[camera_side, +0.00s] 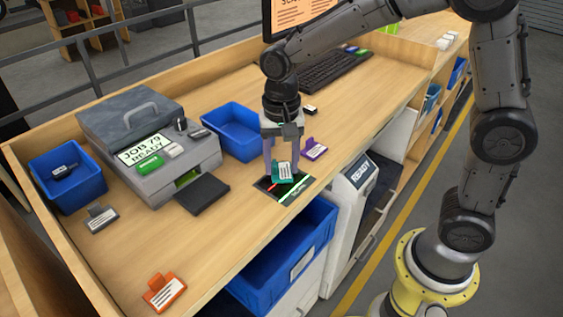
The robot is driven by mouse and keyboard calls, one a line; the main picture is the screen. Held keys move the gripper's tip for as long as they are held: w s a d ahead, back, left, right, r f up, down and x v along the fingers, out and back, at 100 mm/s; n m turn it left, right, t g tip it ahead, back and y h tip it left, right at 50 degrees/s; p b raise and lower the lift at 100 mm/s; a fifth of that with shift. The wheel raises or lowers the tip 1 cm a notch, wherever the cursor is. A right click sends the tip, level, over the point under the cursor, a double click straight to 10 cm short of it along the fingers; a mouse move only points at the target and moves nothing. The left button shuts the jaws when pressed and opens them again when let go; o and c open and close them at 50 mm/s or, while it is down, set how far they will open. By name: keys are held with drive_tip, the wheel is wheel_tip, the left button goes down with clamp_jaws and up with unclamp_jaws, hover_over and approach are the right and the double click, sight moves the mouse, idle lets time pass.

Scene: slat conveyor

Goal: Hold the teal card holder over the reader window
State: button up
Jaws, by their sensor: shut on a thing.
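The teal card holder (281,172) is held upright between the fingers of my gripper (282,165). My gripper points down and is shut on the holder. The reader window (297,188) is a dark flat plate with a red line and a green edge, set at the front of the desk. The holder appears over the window's upper part; whether it touches the plate, I cannot tell. My gripper's fingers and the holder hide part of the window.
A purple holder (314,149) lies just right of my gripper. An orange holder (164,292) and a grey holder (101,218) lie on the desk to the left. A blue bin (233,131) and a grey machine (150,140) stand behind.

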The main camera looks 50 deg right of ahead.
drive_tip(key=shift+r, duration=2.85)
